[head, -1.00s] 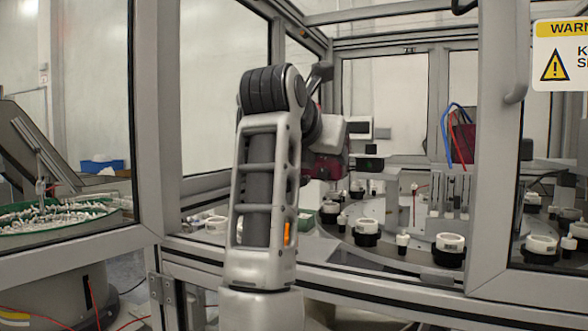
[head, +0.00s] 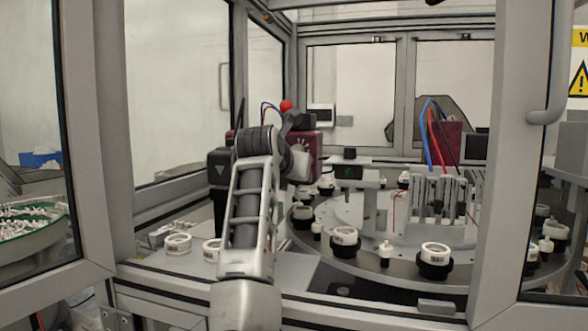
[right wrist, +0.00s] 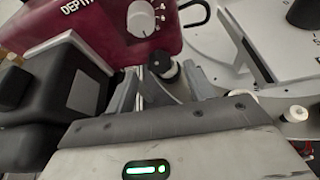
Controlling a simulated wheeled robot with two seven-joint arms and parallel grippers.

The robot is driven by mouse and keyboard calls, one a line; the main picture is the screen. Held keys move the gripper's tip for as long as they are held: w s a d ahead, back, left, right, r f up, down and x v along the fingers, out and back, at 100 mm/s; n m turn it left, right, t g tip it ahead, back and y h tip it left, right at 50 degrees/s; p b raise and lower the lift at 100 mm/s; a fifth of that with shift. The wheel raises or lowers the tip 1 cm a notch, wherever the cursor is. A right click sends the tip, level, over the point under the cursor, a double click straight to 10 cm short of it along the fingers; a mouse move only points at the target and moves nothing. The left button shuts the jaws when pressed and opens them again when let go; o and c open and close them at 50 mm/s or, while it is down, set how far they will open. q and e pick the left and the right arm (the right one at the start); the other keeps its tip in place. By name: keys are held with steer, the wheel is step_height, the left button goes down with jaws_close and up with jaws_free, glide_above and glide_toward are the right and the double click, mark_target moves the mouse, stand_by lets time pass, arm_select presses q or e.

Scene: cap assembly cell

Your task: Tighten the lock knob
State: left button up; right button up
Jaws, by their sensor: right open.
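The maroon box (right wrist: 92,30), lettered "DEPTH", stands at the upper left of the right wrist view and carries a silver dial (right wrist: 141,18) with a scale. In the head view my arm reaches to the maroon box (head: 318,141), hiding the gripper tips. My left gripper is not in view.
A rotary table (head: 330,255) with several white caps on black holders lies to the right. A black housing (right wrist: 30,95) is close on the gripper's left. A red ball (head: 286,105) tops the maroon unit. Frame posts (head: 515,150) bound the cell opening.

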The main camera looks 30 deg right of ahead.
arm_select(q)
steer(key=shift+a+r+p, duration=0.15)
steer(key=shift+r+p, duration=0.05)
steer(key=shift+p, duration=0.1)
arm_select(e)
steer(key=shift+x, duration=1.45)
steer(key=c, duration=1)
steer(key=shift+o, duration=0.2)
steer(key=shift+m+y+b, duration=0.3)
steer(key=shift+m+b, duration=0.3)
steer(key=shift+b, duration=0.15)
steer(key=o, duration=1)
steer(key=shift+c, duration=0.2)
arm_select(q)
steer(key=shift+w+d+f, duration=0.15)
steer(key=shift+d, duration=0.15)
